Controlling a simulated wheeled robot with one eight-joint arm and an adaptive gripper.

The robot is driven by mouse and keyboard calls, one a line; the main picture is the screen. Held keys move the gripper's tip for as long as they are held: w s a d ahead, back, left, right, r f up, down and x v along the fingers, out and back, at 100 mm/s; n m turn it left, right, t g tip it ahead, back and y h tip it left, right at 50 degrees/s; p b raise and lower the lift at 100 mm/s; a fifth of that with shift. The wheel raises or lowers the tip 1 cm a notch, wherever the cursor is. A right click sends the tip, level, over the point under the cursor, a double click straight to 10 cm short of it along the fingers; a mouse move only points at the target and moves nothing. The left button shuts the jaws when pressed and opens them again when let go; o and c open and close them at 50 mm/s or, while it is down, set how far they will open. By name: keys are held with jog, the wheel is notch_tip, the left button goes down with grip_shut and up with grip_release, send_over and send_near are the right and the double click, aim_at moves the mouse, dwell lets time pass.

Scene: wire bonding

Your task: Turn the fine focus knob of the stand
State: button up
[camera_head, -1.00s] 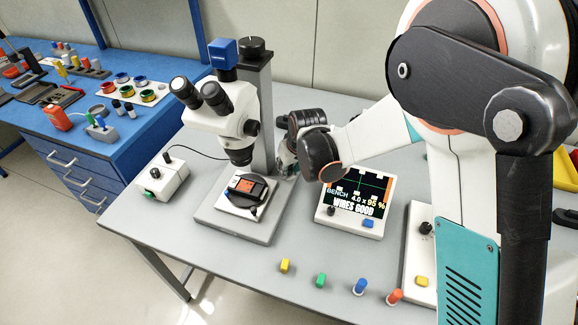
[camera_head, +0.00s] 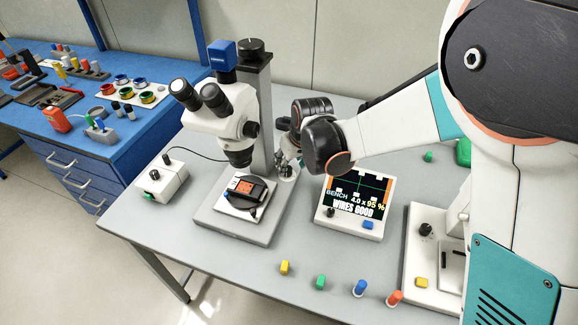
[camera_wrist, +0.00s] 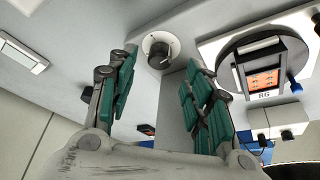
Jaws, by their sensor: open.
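The microscope stand (camera_head: 262,110) has a grey column on a grey base, with the white microscope head (camera_head: 218,108) on it. My gripper (camera_head: 288,165) is beside the lower right of the column, above the base's right rear side. In the wrist view my gripper (camera_wrist: 163,66) is open, with green finger pads apart and nothing between them. A round pale knob with a dark centre (camera_wrist: 160,49) shows just beyond the fingertips, roughly between them. It looks like a focus knob of the stand; I cannot tell whether the fingers touch it. In the head view my gripper mostly hides that area.
A dark round holder with an orange chip (camera_head: 246,188) sits on the stand's base. A display panel (camera_head: 356,208) stands close to the right of my gripper. A white control box (camera_head: 160,180) is at left. Several coloured pegs line the bench's front (camera_head: 321,281).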

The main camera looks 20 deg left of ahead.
jog(key=v, duration=0.7)
jog(key=shift+r, duration=0.15)
jog(key=shift+d, duration=0.1)
